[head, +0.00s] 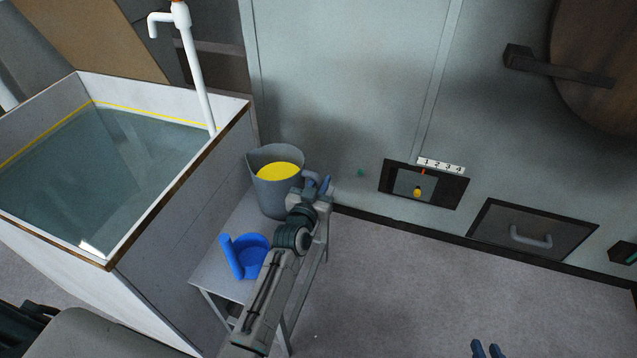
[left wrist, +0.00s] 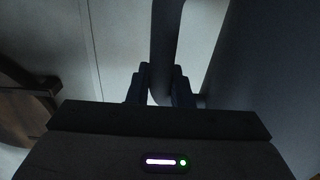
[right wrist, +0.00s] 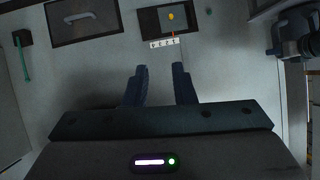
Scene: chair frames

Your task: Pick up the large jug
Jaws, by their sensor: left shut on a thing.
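The large jug (head: 268,198) is grey with a yellow surface inside. It stands upright on a small grey table (head: 226,282), with its handle on the right. My left gripper (head: 318,187) is at that handle, shut on it. The left wrist view shows the handle (left wrist: 164,50) running between the two fingers (left wrist: 160,88); part of the jug's body (left wrist: 260,70) shows at the right. My right gripper (head: 487,350) is at the bottom edge of the head view, away from the jug. In the right wrist view its fingers (right wrist: 160,88) are apart and empty.
A smaller blue jug (head: 252,262) stands on the same table, close beside my left arm. A white-walled water tank (head: 175,215) with a tap pipe (head: 198,85) is to the left. A wall with a hatch (head: 452,188) and drawer (head: 515,240) is behind. Floor at right is clear.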

